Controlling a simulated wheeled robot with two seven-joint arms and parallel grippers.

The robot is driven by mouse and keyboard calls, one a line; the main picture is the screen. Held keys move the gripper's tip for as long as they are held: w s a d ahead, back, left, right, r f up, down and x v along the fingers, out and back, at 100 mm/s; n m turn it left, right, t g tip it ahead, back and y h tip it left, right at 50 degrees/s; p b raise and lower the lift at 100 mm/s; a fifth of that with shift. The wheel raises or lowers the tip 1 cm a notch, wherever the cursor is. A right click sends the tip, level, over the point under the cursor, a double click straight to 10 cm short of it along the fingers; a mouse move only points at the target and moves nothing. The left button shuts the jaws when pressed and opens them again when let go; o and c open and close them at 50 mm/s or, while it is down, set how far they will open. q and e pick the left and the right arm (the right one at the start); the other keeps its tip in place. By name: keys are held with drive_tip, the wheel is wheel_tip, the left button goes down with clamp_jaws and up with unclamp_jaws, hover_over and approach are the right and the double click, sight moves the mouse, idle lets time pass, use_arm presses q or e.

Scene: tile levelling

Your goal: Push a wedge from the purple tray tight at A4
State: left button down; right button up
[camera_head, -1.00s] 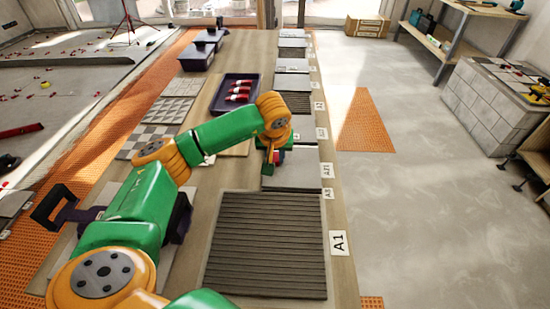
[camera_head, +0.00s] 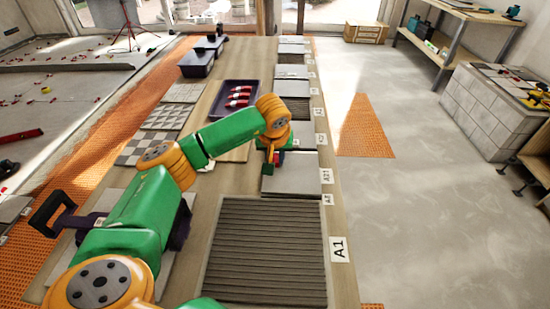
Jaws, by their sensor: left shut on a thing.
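The dark purple tray (camera_head: 257,101) lies on the long table and holds several red wedges (camera_head: 239,97). My left gripper (camera_head: 269,170) points down at the left side of a grey tile (camera_head: 300,180) in the right-hand row. It is shut on a small red wedge (camera_head: 267,170), which shows low between the fingers. The arm hides part of the grip, and I cannot tell whether the wedge touches the tile's edge. I cannot make out a card reading A4; the small cards are hard to read. My right gripper is not in view.
A large ribbed tile (camera_head: 266,250) lies nearest, beside card A1 (camera_head: 339,249). More tiles run along the table's right edge. Checkered tiles (camera_head: 148,148) and dark bins (camera_head: 196,64) stand left. A black-handled tool (camera_head: 52,212) is at the near left.

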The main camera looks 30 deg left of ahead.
use_arm(q)
drive_tip(key=shift+w+a+r, duration=0.1)
drive_tip(key=shift+w+a, duration=0.3)
drive_tip(key=shift+w, duration=0.3)
idle(0.8)
drive_tip(key=c, duration=0.6)
unclamp_jaws()
drive_tip(key=shift+s, duration=0.1)
